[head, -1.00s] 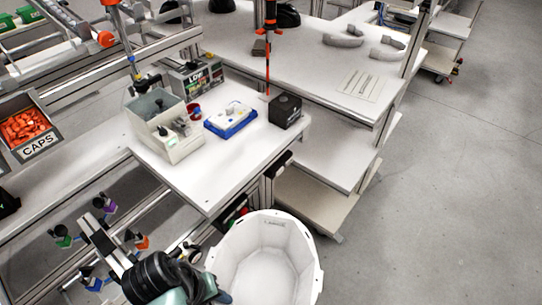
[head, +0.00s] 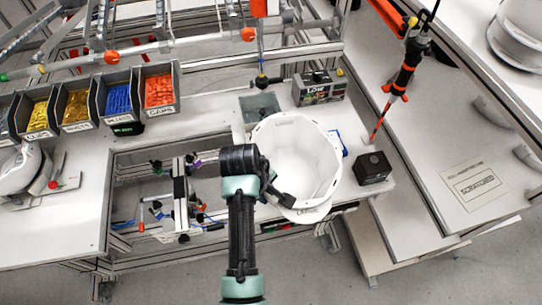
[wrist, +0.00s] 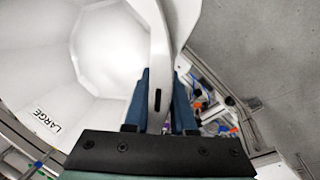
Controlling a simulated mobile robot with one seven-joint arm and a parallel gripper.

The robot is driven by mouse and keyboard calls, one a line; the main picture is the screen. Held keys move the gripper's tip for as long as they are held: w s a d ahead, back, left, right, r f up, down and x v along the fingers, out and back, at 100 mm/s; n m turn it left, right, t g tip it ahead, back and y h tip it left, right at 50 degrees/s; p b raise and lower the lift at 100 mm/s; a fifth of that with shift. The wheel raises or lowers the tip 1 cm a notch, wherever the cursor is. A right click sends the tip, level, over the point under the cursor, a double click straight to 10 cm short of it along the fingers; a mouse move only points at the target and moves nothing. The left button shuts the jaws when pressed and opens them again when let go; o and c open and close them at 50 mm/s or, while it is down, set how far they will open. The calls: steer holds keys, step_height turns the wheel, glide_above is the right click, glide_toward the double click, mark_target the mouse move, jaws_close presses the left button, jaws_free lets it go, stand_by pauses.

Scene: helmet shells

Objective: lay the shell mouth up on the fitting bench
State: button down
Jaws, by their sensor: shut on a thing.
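The white shell (head: 308,160) is a deep, many-sided bowl in the middle of the head view, its mouth facing up toward the camera. My gripper (head: 280,192) is shut on its near-left rim. In the wrist view, the blue fingers of my gripper (wrist: 160,105) straddle the wall of the shell (wrist: 105,50), whose inside reads LARGE. The shell overlaps a white bench (head: 350,190) in the head view; its height above the top cannot be told. It hides part of that bench.
A black cube (head: 373,168) stands right of the shell. A LOW box (head: 319,87) and a grey bin (head: 261,108) stand behind. A blue-edged tray (head: 340,142) is mostly hidden. Parts bins (head: 118,97) line the left. A right-hand bench (head: 445,145) bears a SCRATCHED card.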

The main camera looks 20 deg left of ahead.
steer(key=shift+w+a+r+n, duration=0.4)
steer(key=shift+w+r, duration=0.15)
steer(key=shift+r, duration=0.1)
steer(key=shift+s, duration=0.15)
steer(key=shift+f, duration=0.1)
step_height(320, 180, down, 8)
steer(key=b, duration=0.5)
steer(key=shift+f, duration=0.2)
steer(key=c, duration=0.7)
jaws_free()
steer(key=shift+o, duration=0.2)
steer(key=shift+f, duration=0.1)
